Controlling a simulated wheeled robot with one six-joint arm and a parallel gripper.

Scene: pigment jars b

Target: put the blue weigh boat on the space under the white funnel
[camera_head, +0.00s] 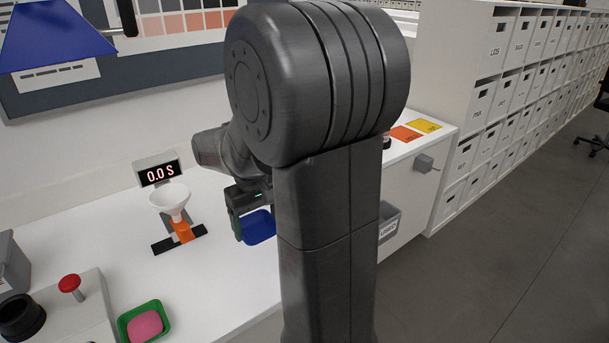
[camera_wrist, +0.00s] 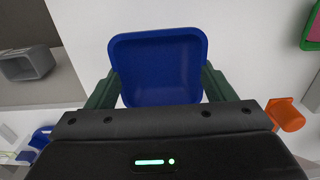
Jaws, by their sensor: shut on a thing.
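The blue weigh boat (camera_head: 258,227) is a square, shallow dish in my gripper, to the right of the funnel stand in the head view. In the wrist view the boat (camera_wrist: 160,70) sits between the two dark green fingers, and my gripper (camera_wrist: 158,88) is shut on it. My arm hides part of my gripper (camera_head: 254,216) in the head view. The white funnel (camera_head: 170,197) stands on an orange post with a black base (camera_head: 180,240), below a display reading 0.0 S (camera_head: 158,172). The space under the funnel shows no dish.
A green tray (camera_head: 160,311) with a pink lump is at the front left, beside a box with a red button (camera_head: 70,284). Orange (camera_head: 405,133) and yellow (camera_head: 424,125) squares lie at the far right of the white table. A grey bin (camera_head: 390,224) hangs at the table's right side.

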